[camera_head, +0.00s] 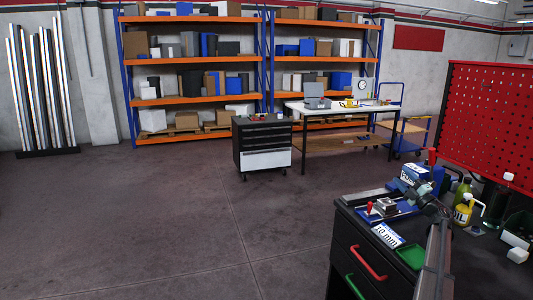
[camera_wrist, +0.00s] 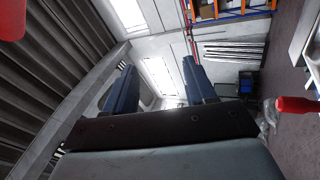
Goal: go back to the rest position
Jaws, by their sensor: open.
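My gripper (camera_wrist: 160,78) shows in the wrist view with two dark blue fingers set well apart. Nothing is between them, only the far wall and bright windows behind. The wrist view is tilted, with the ceiling at the left and the floor at the right. I cannot clearly make out my gripper in the head view.
A dark workbench (camera_head: 345,222) at the right holds a blue fixture, a "10 mm" sign (camera_head: 387,235) and a yellow oil can (camera_head: 464,212). A red-handled object (camera_wrist: 296,105) shows at the wrist view's right. The floor (camera_head: 170,215) at left is clear.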

